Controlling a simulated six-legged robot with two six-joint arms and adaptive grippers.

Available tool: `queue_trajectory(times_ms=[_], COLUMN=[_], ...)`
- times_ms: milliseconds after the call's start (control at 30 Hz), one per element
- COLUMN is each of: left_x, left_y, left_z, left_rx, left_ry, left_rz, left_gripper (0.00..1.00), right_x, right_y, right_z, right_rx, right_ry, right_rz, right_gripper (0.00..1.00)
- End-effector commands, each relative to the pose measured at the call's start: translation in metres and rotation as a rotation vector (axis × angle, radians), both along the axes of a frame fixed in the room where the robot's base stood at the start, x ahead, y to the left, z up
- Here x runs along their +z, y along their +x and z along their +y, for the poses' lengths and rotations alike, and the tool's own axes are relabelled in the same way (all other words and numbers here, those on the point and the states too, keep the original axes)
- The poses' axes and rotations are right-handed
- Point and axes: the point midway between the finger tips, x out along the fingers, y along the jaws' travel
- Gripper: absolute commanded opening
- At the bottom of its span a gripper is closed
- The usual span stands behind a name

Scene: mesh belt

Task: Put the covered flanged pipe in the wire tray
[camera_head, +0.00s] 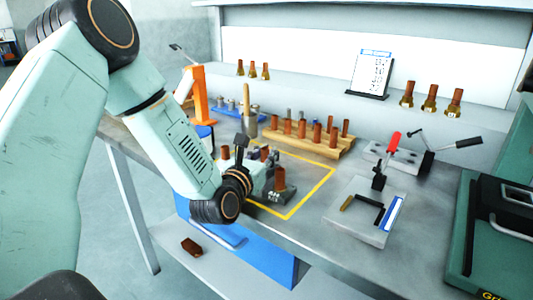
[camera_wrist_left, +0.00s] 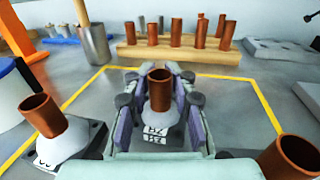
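Copper pipes stand on flanged bases inside a yellow outline on the bench. In the left wrist view, one pipe (camera_wrist_left: 160,88) with a white cover over its base stands upright between the fingers of my left gripper (camera_wrist_left: 160,80). The fingers are apart, one on each side; I cannot tell whether they touch it. A second pipe (camera_wrist_left: 42,117) with a white-covered dark flange stands at the left. A third pipe (camera_wrist_left: 292,158) is cut off at the lower right. In the head view my left gripper (camera_head: 258,182) is low over the bench, partly hidden. I cannot make out a wire tray. My right gripper is not in view.
A wooden rack (camera_head: 310,138) of copper pieces stands behind the yellow outline (camera_head: 322,186). A metal cup (camera_head: 250,127) and orange stand (camera_head: 198,92) are at the left. A grey plate (camera_head: 352,222) and red-handled clamp (camera_head: 392,145) are right, beyond a clear strip.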

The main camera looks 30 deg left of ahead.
Motion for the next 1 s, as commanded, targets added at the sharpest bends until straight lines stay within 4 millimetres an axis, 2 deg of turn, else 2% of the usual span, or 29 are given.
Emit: queue_trajectory(times_ms=[33,200,600,1000], left_x=[0.0,0.0,0.006,0.004], left_y=[0.0,0.0,0.0,-0.067], left_z=[0.0,0.0,0.0,-0.008], left_rx=[0.0,0.0,0.0,0.004], left_ry=[0.0,0.0,0.0,-0.007], left_rz=[0.0,0.0,0.0,0.002], left_gripper=[0.29,0.42,0.42,0.42], right_x=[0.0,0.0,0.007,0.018], right_y=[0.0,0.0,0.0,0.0], right_z=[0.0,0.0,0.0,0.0], right_rx=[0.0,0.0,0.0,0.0], right_ry=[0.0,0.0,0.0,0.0], right_rz=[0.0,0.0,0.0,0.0], right_gripper=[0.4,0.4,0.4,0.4])
